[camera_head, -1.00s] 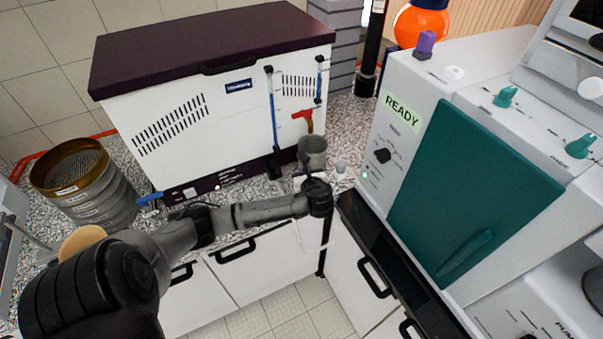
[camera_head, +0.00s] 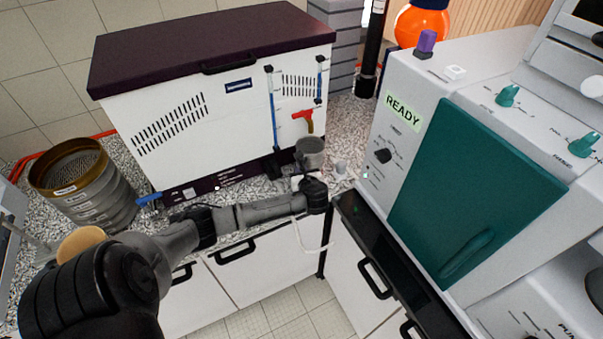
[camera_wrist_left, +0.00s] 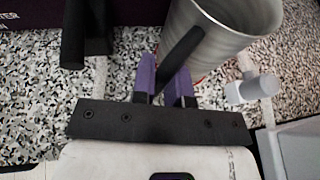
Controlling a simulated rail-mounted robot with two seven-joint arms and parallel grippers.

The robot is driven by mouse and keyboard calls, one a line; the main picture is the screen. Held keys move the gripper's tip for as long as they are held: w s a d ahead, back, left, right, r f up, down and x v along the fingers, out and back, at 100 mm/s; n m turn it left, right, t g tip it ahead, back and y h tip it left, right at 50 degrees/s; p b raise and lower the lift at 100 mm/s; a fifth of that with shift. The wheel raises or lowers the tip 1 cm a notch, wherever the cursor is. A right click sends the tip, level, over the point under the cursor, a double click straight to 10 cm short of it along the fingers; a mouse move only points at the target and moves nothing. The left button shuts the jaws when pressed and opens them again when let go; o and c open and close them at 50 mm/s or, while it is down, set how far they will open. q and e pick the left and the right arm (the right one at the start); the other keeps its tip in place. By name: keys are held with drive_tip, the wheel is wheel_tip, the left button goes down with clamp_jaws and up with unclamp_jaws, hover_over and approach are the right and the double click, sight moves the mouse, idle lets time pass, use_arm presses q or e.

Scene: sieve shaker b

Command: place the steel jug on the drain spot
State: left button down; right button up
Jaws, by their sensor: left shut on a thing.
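The steel jug (camera_head: 310,150) is a grey metal cup at the back of the speckled counter, in front of the white cabinet with the dark lid. My left gripper (camera_head: 308,180) is just in front of it. In the left wrist view the jug (camera_wrist_left: 222,35) is at the top right, upright or nearly so. There the purple fingertips of my left gripper (camera_wrist_left: 166,85) are closed on its dark handle. I cannot tell whether the jug's base touches the counter. I cannot make out the drain spot. My right gripper is not in view.
A white cabinet (camera_head: 185,135) stands behind the jug. A white tap-like fitting (camera_wrist_left: 252,88) is close to the jug's right. The machine with the green door (camera_head: 480,190) stands to the right. Stacked sieves (camera_head: 85,185) stand at the left. Bare counter (camera_wrist_left: 35,100) lies left of the gripper.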

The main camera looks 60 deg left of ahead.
use_arm(q)
drive_tip(key=c, duration=1.1)
unclamp_jaws()
drive_tip(key=shift+f, duration=0.1)
